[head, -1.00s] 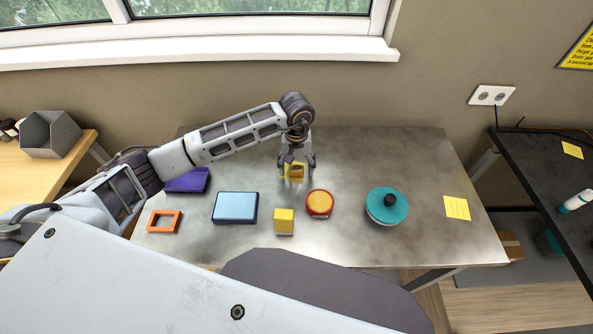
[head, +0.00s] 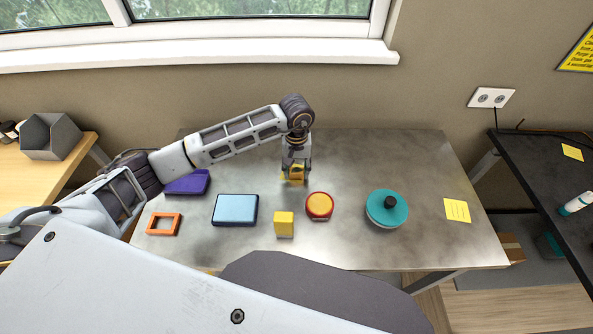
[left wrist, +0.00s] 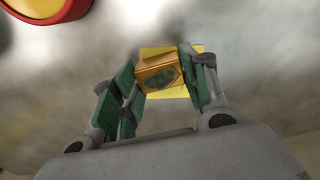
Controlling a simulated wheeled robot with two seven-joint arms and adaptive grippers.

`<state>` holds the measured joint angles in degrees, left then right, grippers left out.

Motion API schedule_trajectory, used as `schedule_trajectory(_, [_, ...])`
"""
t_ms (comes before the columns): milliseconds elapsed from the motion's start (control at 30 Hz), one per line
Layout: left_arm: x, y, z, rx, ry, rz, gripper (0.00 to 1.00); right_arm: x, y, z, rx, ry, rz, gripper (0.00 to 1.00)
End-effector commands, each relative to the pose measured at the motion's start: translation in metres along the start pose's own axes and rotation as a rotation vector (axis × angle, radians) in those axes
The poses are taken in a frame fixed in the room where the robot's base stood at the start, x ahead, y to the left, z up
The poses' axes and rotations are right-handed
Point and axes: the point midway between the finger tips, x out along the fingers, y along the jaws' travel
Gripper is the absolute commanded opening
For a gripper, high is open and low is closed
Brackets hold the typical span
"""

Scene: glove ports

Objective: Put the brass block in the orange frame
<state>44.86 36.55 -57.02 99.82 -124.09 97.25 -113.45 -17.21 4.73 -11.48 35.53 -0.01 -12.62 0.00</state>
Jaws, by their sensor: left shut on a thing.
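The brass block (left wrist: 158,74) is between the green-padded fingers of my left gripper (left wrist: 152,86) in the left wrist view. In the head view my left gripper (head: 295,173) is shut on the brass block (head: 293,179) at the back middle of the metal table, partly hiding it. A yellow patch (left wrist: 148,54) lies behind the block. The orange frame (head: 150,224) lies flat and empty at the table's front left, well to the left of the gripper. My right gripper is not in view.
A purple tray (head: 187,183), a light blue box (head: 235,208), a yellow block (head: 284,224) and a red-yellow round thing (head: 319,205) stand between or near gripper and frame. A teal-lidded round container (head: 387,208) and a yellow note (head: 457,208) are to the right. The back right is clear.

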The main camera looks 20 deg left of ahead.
Motion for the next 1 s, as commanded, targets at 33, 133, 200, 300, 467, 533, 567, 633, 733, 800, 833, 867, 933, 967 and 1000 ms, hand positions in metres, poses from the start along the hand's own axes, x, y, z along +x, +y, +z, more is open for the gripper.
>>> schedule_trajectory(33, [-0.002,0.0,-0.001,0.0,0.002,0.001,0.0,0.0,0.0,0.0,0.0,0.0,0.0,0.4])
schedule_trajectory(133, [-0.004,0.0,-0.001,0.0,0.002,0.001,0.0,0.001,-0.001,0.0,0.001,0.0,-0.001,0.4])
schedule_trajectory(200, [-0.008,0.001,-0.001,0.0,0.002,0.002,0.0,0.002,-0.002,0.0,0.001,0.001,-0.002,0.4])
schedule_trajectory(300, [-0.015,0.001,-0.001,0.0,0.003,0.002,0.0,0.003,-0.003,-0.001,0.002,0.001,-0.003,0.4])
schedule_trajectory(467, [-0.032,0.0,-0.001,0.001,0.004,0.001,0.0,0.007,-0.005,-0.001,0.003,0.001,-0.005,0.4])
schedule_trajectory(533, [-0.041,0.0,-0.002,0.0,0.005,0.002,0.0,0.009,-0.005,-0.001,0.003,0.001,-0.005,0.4])
schedule_trajectory(567, [-0.045,0.0,-0.001,0.0,0.004,0.002,0.0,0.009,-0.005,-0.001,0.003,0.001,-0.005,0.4])
schedule_trajectory(633, [-0.054,0.0,-0.001,0.0,0.005,0.001,0.0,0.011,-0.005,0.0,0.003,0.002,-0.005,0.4])
schedule_trajectory(733, [-0.067,0.0,-0.001,0.001,0.005,0.002,0.0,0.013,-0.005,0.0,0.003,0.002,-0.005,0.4])
schedule_trajectory(800, [-0.075,0.0,-0.001,0.001,0.004,0.002,0.0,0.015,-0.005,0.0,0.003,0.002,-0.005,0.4])
schedule_trajectory(833, [-0.079,0.0,-0.001,0.0,0.003,0.002,0.0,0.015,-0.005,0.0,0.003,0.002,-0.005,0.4])
schedule_trajectory(867, [-0.082,0.0,-0.001,0.0,0.004,0.002,0.0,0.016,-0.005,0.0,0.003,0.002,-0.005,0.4])
schedule_trajectory(933, [-0.088,0.0,-0.001,-0.001,0.003,0.002,0.0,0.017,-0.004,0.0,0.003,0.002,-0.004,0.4])
schedule_trajectory(967, [-0.09,0.0,-0.001,-0.001,0.002,0.001,0.0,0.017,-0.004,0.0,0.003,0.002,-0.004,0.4])
schedule_trajectory(1000, [-0.093,0.0,-0.001,0.0,0.002,0.001,0.0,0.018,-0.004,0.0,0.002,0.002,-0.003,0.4])
